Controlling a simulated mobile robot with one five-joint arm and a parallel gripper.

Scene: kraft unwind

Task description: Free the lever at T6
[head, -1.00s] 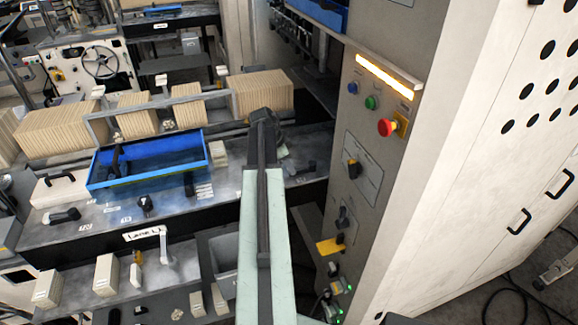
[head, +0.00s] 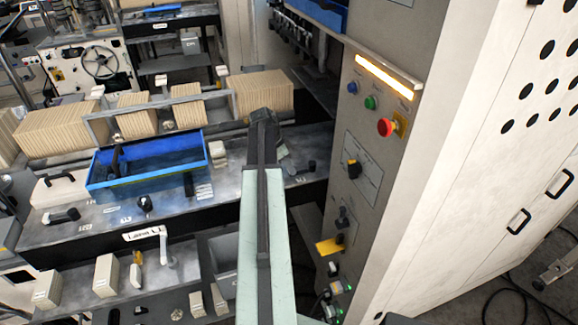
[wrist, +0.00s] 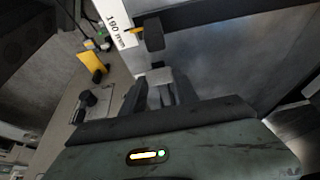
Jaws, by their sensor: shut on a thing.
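In the head view my arm reaches over the grey bench (head: 100,222), and its end hides the jaws and most of what they hold. In the wrist view my gripper (wrist: 160,88) is shut on a small light grey piece (wrist: 159,75), which may be the lever's grip. A dark upright block (wrist: 154,38) stands just beyond it, with a yellow part (wrist: 137,33) beside it. A white label (wrist: 115,22) reads "190 mm". A black-knobbed lever (head: 307,167) stands right of my arm's end in the head view. I cannot read a T6 mark.
A blue tray (head: 150,182) lies left of my arm, in front of stacked kraft blocks (head: 263,94). A grey control panel (head: 375,150) with a red button (head: 385,127) rises close on the right. Several small levers and blocks stand along the bench.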

